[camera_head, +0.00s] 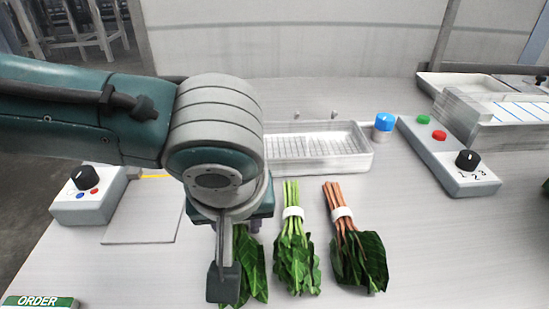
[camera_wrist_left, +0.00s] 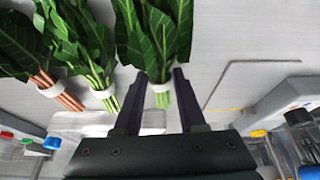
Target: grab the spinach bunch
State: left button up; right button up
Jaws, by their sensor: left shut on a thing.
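Three leafy bunches lie side by side on the counter. The left bunch (camera_head: 250,265) has broad dark leaves and is partly hidden behind my left gripper (camera_head: 224,280). In the left wrist view this bunch (camera_wrist_left: 153,38) has green stems in a white band, and my left gripper (camera_wrist_left: 160,82) is shut on it at the band. The middle bunch (camera_head: 296,258) has green stems and smaller leaves. The right bunch (camera_head: 357,255) has reddish stems. I cannot tell for sure which green-stemmed bunch is spinach. My right gripper is out of view.
A pale wire-bottomed tray (camera_head: 318,165) lies behind the bunches, with a blue-topped container (camera_head: 383,126) at its right. A control box with buttons and a knob (camera_head: 450,160) stands at right, a smaller knob box (camera_head: 88,195) at left. The right front counter is clear.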

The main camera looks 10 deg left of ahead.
pick_arm(q)
grip_shut()
jog(key=shift+r, duration=0.1)
